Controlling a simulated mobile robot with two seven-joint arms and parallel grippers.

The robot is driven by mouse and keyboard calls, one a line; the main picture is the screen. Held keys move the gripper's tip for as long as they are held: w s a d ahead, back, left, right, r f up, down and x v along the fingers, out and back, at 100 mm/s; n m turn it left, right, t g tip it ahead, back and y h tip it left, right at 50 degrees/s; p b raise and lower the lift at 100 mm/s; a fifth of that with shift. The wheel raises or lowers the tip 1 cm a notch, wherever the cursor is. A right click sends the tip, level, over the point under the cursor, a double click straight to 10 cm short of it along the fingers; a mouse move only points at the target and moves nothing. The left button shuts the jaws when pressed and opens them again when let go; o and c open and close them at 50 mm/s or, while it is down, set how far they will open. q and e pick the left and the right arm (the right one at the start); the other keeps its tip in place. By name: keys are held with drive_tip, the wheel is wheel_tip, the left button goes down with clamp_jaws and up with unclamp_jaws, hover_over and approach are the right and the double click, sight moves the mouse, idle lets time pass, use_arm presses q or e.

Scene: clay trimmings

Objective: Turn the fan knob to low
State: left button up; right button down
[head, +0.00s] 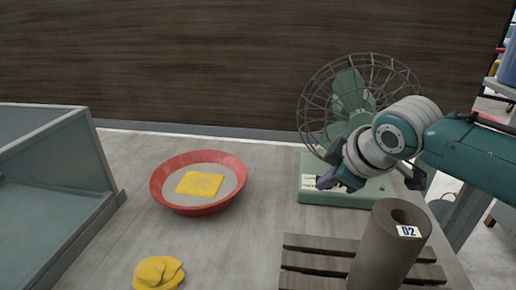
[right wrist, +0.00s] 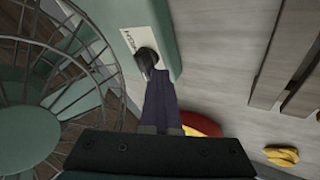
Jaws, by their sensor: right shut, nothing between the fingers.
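The green fan (head: 352,100) with a wire cage stands at the back right of the table in the head view. Its green base (head: 345,196) carries a white label plate (head: 308,182) on the front, partly hidden by my right gripper. In the right wrist view the dark knob (right wrist: 147,58) sits on the white plate (right wrist: 135,40), with lettering beside it. My right gripper (head: 326,180) is shut and empty, its fingertips (right wrist: 160,72) at the knob, seemingly touching it. I cannot tell the knob's setting. My left gripper is not in view.
A red bowl (head: 157,190) holding a yellow square (head: 199,184) stands left of the fan. Yellow pieces (head: 158,272) lie at the front. A grey bin (head: 95,150) is at left.

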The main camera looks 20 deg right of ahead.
drive_tip(key=shift+w+a+r+m+h+p, duration=0.2)
drive_tip(key=shift+m+h+p, duration=0.2)
drive_tip(key=shift+m+p, duration=0.15)
drive_tip(key=shift+w+a+f+m+h, duration=0.15)
drive_tip(key=shift+m+h, duration=0.35)
drive_tip(key=shift+m, duration=0.35)
drive_tip(key=m+g+h, duration=0.1)
drive_tip(key=m, duration=0.1)
drive_tip(key=w+m+h, duration=0.1)
drive_tip(key=m, duration=0.1)
drive_tip(key=shift+a+f+g+b, duration=0.1)
drive_tip(key=shift+g+b, duration=0.2)
drive_tip(key=shift+g, duration=0.1)
drive_tip(key=shift+w, duration=0.25)
drive_tip(key=shift+s+d+p, duration=0.4)
drive_tip(key=shift+d+p, duration=0.15)
drive_tip(key=shift+p, duration=0.05)
